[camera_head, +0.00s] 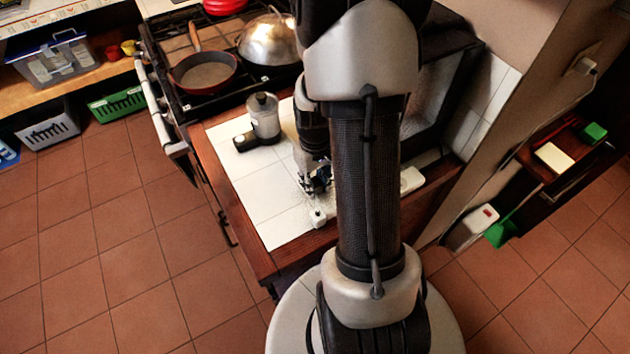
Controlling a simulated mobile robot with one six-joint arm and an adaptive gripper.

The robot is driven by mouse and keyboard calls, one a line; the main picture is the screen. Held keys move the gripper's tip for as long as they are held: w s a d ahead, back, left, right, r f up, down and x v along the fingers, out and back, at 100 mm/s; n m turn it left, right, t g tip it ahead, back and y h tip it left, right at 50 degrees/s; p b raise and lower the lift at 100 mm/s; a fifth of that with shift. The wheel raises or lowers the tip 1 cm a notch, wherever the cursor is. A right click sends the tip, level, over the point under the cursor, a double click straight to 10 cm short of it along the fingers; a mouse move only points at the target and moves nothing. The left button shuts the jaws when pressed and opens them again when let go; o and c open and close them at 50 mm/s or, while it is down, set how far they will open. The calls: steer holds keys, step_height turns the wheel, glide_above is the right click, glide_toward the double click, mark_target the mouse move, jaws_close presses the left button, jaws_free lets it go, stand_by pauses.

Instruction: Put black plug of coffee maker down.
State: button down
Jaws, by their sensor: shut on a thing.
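My gripper (316,183) is low over the white tiled counter (262,189), left of my arm's dark tube. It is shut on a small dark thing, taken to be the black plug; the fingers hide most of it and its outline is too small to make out. The coffee maker (264,118), a grey pot with a dark lid on a dark base, stands on the counter to the upper left of my gripper. I cannot make out its cord.
A small white block (318,217) lies on the tiles just below my gripper. A white piece (411,180) shows right of my arm. The stove (180,50) with a pan (204,72) and a domed pot (268,40) is behind. Bare tiles lie left of my gripper.

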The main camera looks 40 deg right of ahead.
mark_target(315, 182)
steer(key=shift+f, duration=0.25)
steer(key=c, duration=1.3)
jaws_free()
steer(key=shift+c, duration=0.2)
steer(key=shift+r, duration=0.1)
steer(key=a+r+p, duration=0.2)
steer(key=r, duration=0.7)
steer(key=a+r+p, duration=0.3)
steer(key=r, duration=0.7)
steer(key=s+a+r+n+t, duration=0.1)
steer(key=s+a+r+t, duration=0.1)
steer(key=s+a+r, duration=0.2)
steer(key=s+a+r+n+t, duration=0.1)
steer(key=s+a+r, duration=0.4)
steer(key=a, duration=0.6)
steer(key=shift+s+a+r+n+t, duration=0.2)
steer(key=shift+r+n+t, duration=0.1)
steer(key=shift+r+t, duration=0.6)
